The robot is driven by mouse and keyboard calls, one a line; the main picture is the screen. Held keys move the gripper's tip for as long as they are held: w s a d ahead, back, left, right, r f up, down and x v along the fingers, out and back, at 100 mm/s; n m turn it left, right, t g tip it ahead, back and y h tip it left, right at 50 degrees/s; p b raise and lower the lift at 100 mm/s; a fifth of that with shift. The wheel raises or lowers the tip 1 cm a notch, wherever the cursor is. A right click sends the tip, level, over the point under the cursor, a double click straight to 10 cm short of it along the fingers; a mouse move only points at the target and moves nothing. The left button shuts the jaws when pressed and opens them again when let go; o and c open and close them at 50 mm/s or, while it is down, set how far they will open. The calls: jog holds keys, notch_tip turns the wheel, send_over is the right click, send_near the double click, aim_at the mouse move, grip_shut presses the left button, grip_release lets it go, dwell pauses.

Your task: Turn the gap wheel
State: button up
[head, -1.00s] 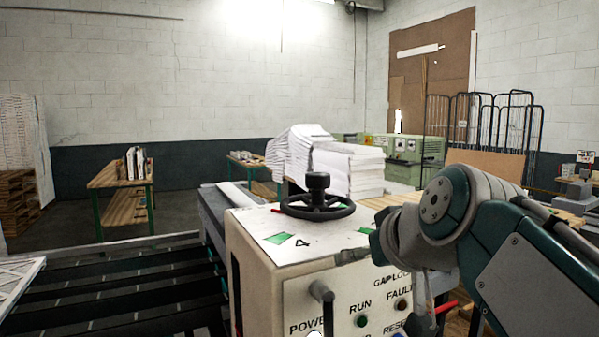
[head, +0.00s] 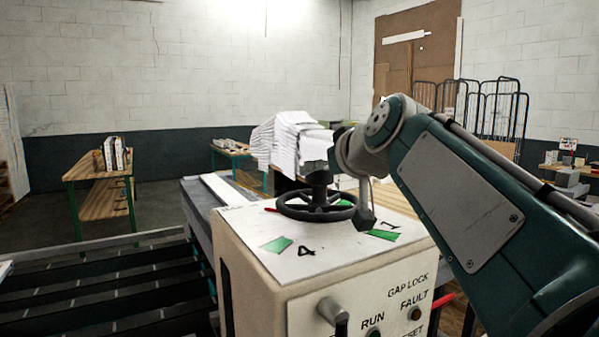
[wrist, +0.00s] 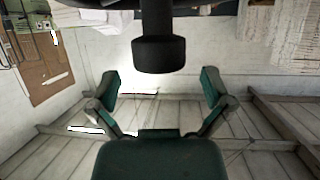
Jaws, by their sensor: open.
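The gap wheel (head: 290,209) is a dark spoked handwheel lying flat on top of a pale machine cabinet (head: 255,235). An upright dark knob (head: 318,178) stands on it. In the wrist view the knob (wrist: 158,55) hangs from the top of the picture, with a strip of dark wheel rim above it. My gripper (wrist: 157,90) is open and empty. Its two fingers are spread, one to each side of the knob in that view, and neither visibly touches it. In the head view my arm's end is just right of the wheel, and the fingers are hard to make out.
The cabinet top bears green patches (head: 276,245) and the figures 4 and 1. Its front has a grey knob (head: 333,309), buttons and GAP LOCK lettering. A stack of white sheets (head: 290,140) stands behind the wheel. A dark slatted bed (head: 110,290) lies at left.

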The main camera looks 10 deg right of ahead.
jog(key=shift+x, duration=1.65)
jog(key=c, duration=1.3)
